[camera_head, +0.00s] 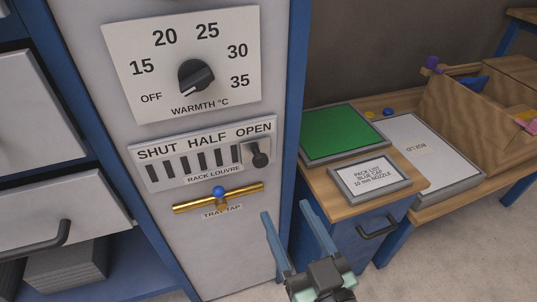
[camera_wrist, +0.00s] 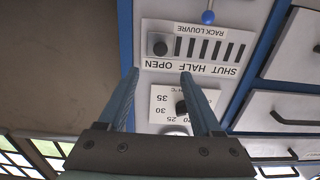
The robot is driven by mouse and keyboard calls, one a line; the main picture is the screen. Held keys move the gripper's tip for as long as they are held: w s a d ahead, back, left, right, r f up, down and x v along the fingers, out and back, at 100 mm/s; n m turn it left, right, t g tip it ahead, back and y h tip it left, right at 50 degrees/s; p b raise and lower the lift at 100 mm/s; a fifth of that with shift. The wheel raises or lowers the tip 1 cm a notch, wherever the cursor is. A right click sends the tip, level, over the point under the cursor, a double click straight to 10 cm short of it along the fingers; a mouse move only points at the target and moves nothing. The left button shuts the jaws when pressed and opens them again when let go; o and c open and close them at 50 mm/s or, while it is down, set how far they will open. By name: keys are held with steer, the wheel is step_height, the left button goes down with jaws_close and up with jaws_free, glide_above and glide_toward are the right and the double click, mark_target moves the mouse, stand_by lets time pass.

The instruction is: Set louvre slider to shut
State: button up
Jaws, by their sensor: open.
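The rack louvre panel (camera_head: 165,172) is a light plate on the grey cabinet front, marked SHUT, HALF and OPEN from left to right above several dark slots. The louvre slider (camera_head: 258,154), a dark knob on a light plate, stands at the right end under OPEN. In the wrist view, which is upside down, the slider knob (camera_wrist: 159,48) is at the left end of the slots. My gripper (camera_head: 284,212) is open and empty, below and right of the slider in the head view. In the wrist view its blue fingers (camera_wrist: 160,80) reach towards the panel, apart from the knob.
A warmth dial (camera_head: 196,76) sits above the louvre panel, pointing near OFF. A brass tray tap (camera_head: 218,197) with a blue centre sticks out below it. A wooden bench (camera_head: 340,199) with a green mat (camera_head: 342,133) stands at right. Drawers are at left.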

mark_target(262, 162)
steer(key=x, duration=1.1)
steer(key=shift+w+a, duration=0.15)
steer(key=shift+w, duration=0.1)
jaws_close()
stand_by(0.9)
